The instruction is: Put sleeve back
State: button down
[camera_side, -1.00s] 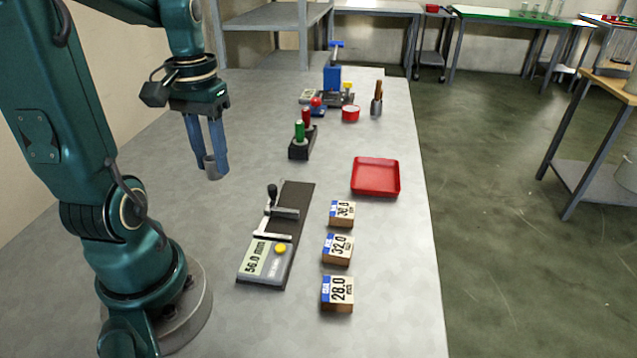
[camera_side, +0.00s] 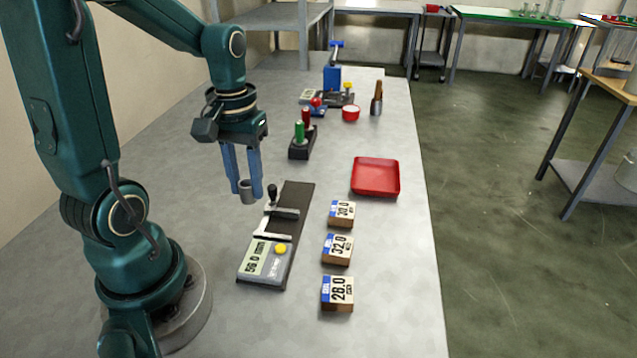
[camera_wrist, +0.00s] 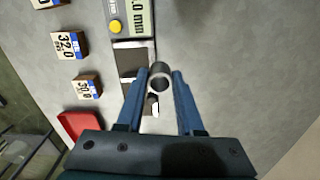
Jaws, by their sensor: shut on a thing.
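The sleeve is a small grey metal cylinder (camera_side: 247,191), held upright between the fingertips of my gripper (camera_side: 248,190). My gripper is shut on it, above the bare table just left of the caliper-like gauge. In the wrist view the sleeve (camera_wrist: 160,76) shows its round open end between the blue fingers of my gripper (camera_wrist: 161,80).
Three labelled wooden blocks, 30.0 (camera_side: 341,213), 32.0 (camera_side: 337,249) and 28.0 (camera_side: 337,294), stand right of the gauge. A red tray (camera_side: 375,176) lies behind them. A black holder (camera_side: 302,143) with green and red plugs stands farther back. The table's left part is clear.

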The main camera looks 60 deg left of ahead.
jog(key=w+d+f, duration=0.1)
jog(key=d, duration=0.1)
jog(key=w+d+f, duration=0.1)
jog(key=w+f, duration=0.1)
jog(key=shift+d, duration=0.4)
jog(key=shift+f, duration=1.75)
jog(key=shift+f, duration=0.2)
jog(key=c, duration=0.5)
grip_release()
jog(key=shift+c, duration=0.2)
